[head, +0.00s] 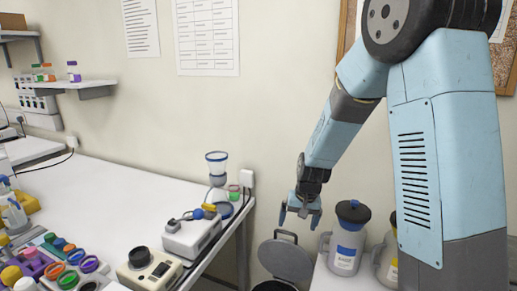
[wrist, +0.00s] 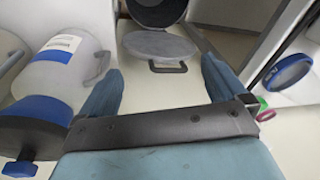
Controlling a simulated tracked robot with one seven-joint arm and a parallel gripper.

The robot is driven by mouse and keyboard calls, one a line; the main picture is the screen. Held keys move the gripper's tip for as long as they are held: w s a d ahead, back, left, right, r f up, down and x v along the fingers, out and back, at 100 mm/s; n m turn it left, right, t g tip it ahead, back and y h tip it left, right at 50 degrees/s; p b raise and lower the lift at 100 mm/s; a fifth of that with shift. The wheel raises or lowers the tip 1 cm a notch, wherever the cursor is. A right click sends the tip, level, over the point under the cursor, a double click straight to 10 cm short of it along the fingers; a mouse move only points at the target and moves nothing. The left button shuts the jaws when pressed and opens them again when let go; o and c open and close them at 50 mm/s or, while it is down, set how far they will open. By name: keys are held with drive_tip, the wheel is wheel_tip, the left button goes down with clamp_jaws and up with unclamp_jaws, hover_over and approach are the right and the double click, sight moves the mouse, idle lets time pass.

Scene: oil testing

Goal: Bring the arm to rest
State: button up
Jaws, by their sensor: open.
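My gripper (head: 299,217) hangs from my blue arm in the head view, pointing down. It is in the air, above and in front of a grey round lid with a handle (head: 285,258). In the wrist view my gripper (wrist: 160,85) shows two blue fingers spread apart with nothing between them. The lid (wrist: 160,46) lies beyond the fingertips in that view. Part of my arm stands large at the right of the head view.
A white jug with a blue label and dark cap (head: 347,240) stands just right of my gripper. A second jug (head: 388,262) is partly hidden by my arm. A white table (head: 120,192) at left bears instruments, a filter funnel (head: 217,167) and coloured caps.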

drive_tip(key=s+d+r+t, duration=0.1)
drive_tip(key=s+d+r, duration=0.3)
drive_tip(key=s+r, duration=0.55)
drive_tip(key=s+d+r+t, duration=0.2)
drive_tip(key=s+d+r, duration=0.2)
drive_tip(key=s+r, duration=0.55)
drive_tip(key=s+d+r+h, duration=0.1)
drive_tip(key=s+d+r, duration=0.2)
drive_tip(key=s+r, duration=0.2)
drive_tip(key=shift+s+r+n+t, duration=0.2)
drive_tip(key=shift+s+n+t, duration=0.2)
drive_tip(key=shift+s, duration=0.55)
